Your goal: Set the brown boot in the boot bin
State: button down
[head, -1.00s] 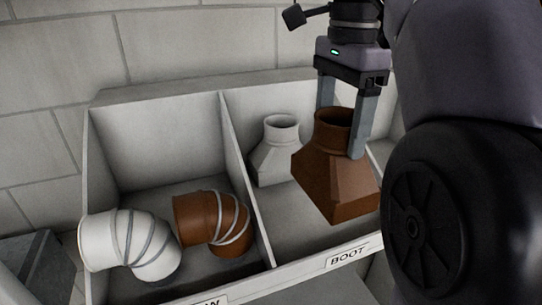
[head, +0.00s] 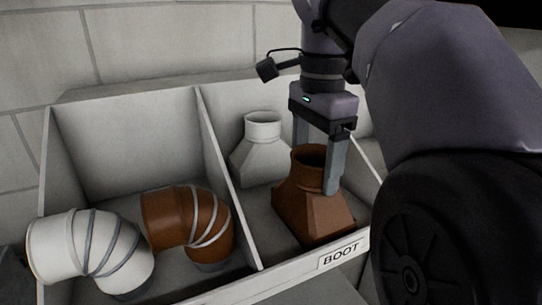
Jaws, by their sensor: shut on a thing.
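The brown boot (head: 312,208) is a duct piece with a round collar on a flared, boxy base. My gripper (head: 320,172) is shut on its collar, one finger on each side, from above. The boot is upright inside the boot bin, the right compartment, whose front wall (head: 340,254) carries a "BOOT" label. It is low in the bin near the front wall; I cannot tell whether its base touches the floor. A white boot (head: 262,150) stands behind it at the back left of the same bin.
A divider (head: 222,165) separates the boot bin from the left compartment. That compartment holds a white elbow (head: 90,250) and a brown elbow (head: 190,222), both with grey bands. A block wall (head: 150,45) stands behind the bins.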

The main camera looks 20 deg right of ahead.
jog(key=shift+c, duration=1.5)
grip_release()
jog(key=shift+w+f, duration=0.1)
jog(key=shift+o, duration=0.8)
jog(key=shift+w, duration=0.15)
jog(key=shift+s+r, duration=0.2)
jog(key=shift+r, duration=0.05)
notch_tip(320, 180, up, 12)
jog(key=p, duration=0.6)
jog(key=shift+f, duration=0.1)
